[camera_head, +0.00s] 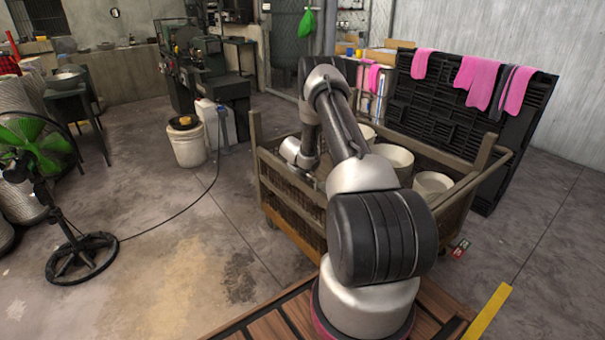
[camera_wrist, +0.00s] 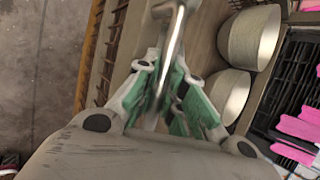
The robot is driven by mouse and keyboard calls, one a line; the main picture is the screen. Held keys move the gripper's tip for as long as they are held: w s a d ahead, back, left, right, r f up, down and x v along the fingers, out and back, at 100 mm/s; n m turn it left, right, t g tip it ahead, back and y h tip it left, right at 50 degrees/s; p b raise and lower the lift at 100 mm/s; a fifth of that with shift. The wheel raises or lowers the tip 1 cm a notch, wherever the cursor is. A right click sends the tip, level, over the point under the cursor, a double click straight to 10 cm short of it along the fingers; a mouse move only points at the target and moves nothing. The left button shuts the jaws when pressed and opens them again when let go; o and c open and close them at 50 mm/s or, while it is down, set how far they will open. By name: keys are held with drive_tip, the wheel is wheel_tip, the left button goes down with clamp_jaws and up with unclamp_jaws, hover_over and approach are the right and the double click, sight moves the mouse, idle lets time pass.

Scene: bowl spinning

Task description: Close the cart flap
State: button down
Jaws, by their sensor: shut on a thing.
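In the wrist view, my gripper (camera_wrist: 172,95) has green-padded fingers closed around a shiny, curved metal piece (camera_wrist: 176,38). This metal piece lies by the cart's brown side panel (camera_wrist: 130,45). I cannot tell clearly which panel is the flap or how it stands. In the head view my arm crosses over the cart, and the fingers are hidden.
A white bucket (camera_head: 187,146) stands left of the cart. A green fan (camera_head: 40,150) stands at the far left, its cable on the floor. The floor left of the cart is mostly clear.

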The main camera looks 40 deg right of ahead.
drive_tip(key=shift+d+r, duration=0.15)
drive_tip(key=shift+d, duration=0.05)
drive_tip(key=c, duration=1.5)
unclamp_jaws()
drive_tip(key=shift+w, duration=0.1)
drive_tip(key=shift+a, duration=0.15)
drive_tip(key=v, duration=1.1)
drive_tip(key=shift+s+r, duration=0.25)
drive_tip(key=shift+r, duration=0.1)
drive_tip(key=shift+a, duration=0.1)
